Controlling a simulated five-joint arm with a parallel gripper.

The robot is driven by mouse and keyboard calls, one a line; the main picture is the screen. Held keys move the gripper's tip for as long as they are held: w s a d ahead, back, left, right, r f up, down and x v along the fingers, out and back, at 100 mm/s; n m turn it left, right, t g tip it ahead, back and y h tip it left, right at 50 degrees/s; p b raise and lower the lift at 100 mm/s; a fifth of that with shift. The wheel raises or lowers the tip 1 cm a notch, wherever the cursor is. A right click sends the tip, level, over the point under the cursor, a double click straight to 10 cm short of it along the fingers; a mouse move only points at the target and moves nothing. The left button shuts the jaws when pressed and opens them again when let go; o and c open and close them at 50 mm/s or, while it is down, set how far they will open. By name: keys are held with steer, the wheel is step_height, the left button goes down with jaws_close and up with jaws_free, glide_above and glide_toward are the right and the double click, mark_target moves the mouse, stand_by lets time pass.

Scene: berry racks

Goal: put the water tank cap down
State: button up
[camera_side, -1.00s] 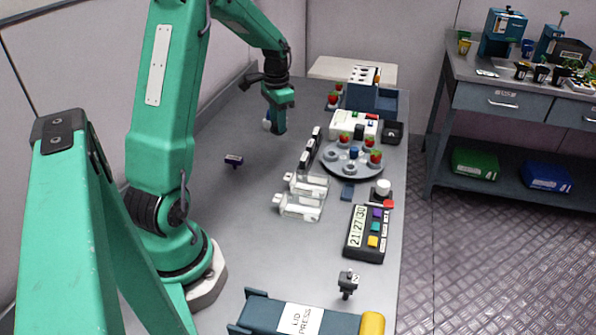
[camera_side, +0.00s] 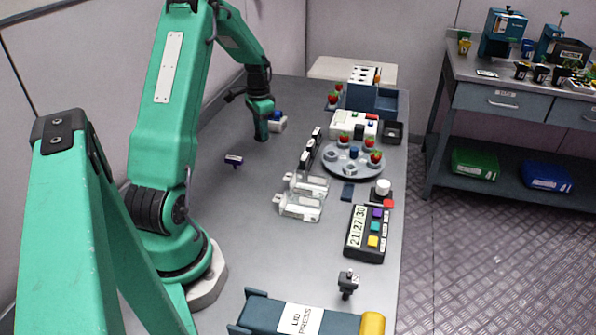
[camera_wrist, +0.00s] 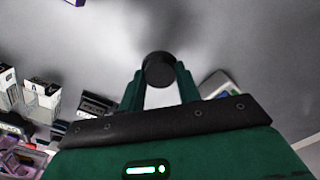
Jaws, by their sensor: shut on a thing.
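My gripper (camera_side: 261,136) is low over the far left part of the grey bench. In the wrist view its two green fingers (camera_wrist: 160,82) are shut on a dark round cap (camera_wrist: 158,66), which I take to be the water tank cap. The cap sits between the fingertips above bare bench, with a soft shadow around it. I cannot tell how far it is above the surface. In the side view the cap is hidden by the gripper. A small white block with a blue top (camera_side: 278,124) stands just right of the gripper; it may be the water tank.
A round grey carousel with red berries (camera_side: 353,160) stands to the right. Clear bottles (camera_side: 300,206) lie nearer, with dark upright pieces (camera_side: 308,150) behind them. Bare bench surrounds the gripper's left and near sides.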

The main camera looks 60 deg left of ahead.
steer(key=shift+f, duration=1.35)
steer(key=shift+f, duration=0.15)
steer(key=o, duration=0.9)
steer(key=shift+o, duration=0.2)
step_height(320, 180, up, 12)
steer(key=shift+r, duration=0.2)
steer(key=shift+d, duration=0.1)
